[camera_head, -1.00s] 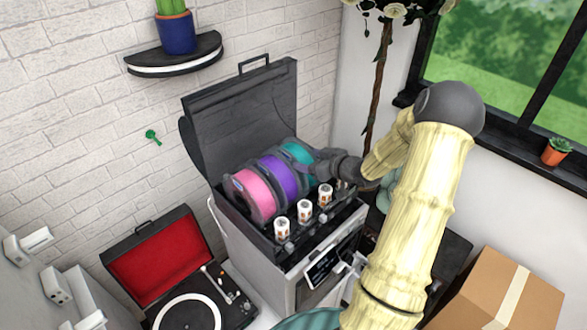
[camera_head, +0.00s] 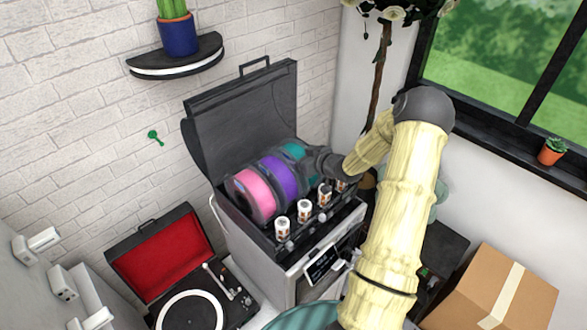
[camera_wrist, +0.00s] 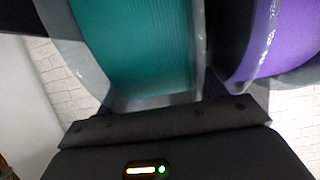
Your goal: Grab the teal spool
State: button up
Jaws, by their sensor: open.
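The teal spool (camera_head: 294,150) sits in the open black-lidded machine, at the right end of a row of spools. In the wrist view the teal spool (camera_wrist: 135,50) fills the upper left, with its grey flange close in front of the dark gripper body. My gripper (camera_head: 308,157) is at the spool's right side in the head view and hides part of it. It is open. The fingertips are hard to make out, and I cannot tell whether they touch the spool.
The purple spool (camera_head: 279,178) stands right beside the teal one, then the pink spool (camera_head: 252,190). White cylinders (camera_head: 304,210) line the machine's front edge. The raised lid (camera_head: 240,115) stands behind. A red-lined record player (camera_head: 165,255) is left, a cardboard box (camera_head: 500,295) right.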

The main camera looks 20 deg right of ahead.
jog(key=shift+c, duration=0.4)
jog(key=c, duration=1.4)
jog(key=shift+r, duration=0.1)
grip_shut()
jog(key=shift+w+r, duration=0.15)
jog(key=shift+r, duration=0.25)
notch_tip(320, 180, up, 9)
jog(key=shift+r+b, duration=0.1)
jog(key=shift+b, duration=0.9)
